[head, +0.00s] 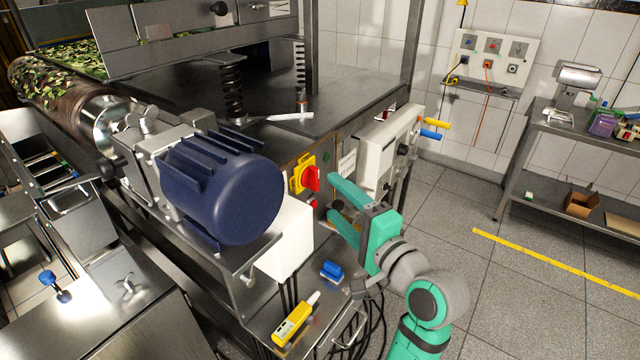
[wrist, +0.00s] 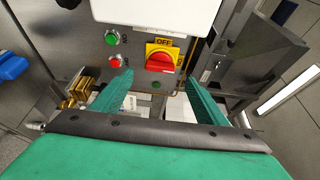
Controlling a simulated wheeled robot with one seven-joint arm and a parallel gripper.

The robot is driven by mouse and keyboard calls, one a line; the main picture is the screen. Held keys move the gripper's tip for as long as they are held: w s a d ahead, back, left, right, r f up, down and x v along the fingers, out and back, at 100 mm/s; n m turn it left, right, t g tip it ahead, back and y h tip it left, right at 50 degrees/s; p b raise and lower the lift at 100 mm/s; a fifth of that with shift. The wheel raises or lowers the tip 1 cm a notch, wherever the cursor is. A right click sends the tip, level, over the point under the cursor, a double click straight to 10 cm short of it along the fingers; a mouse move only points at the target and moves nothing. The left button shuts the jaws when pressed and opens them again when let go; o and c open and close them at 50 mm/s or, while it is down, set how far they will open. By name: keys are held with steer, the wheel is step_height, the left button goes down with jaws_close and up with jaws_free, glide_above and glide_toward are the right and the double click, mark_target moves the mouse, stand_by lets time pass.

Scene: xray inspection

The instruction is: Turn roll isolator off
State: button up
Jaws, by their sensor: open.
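The roll isolator is a red rotary knob (head: 312,179) on a yellow plate (head: 298,176), fixed to the steel side of the machine beside the blue motor. In the wrist view the red knob (wrist: 161,63) lies across its yellow plate (wrist: 174,48), with "OFF" printed above it. My green gripper (head: 334,205) is open and empty, just right of the knob in the head view. In the wrist view its two fingers (wrist: 160,88) point toward the panel, below and either side of the knob, apart from it.
A green button (wrist: 111,38) and a red button (wrist: 115,61) sit left of the knob. The blue motor (head: 225,185) and a white box (head: 288,240) are close by. A yellow handheld device (head: 295,318) and blue item (head: 332,270) lie on the lower shelf.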

mark_target(318, 182)
steer(key=x, duration=0.7)
steer(key=shift+w+a, duration=0.1)
steer(key=shift+w, duration=0.15)
steer(key=c, duration=1.1)
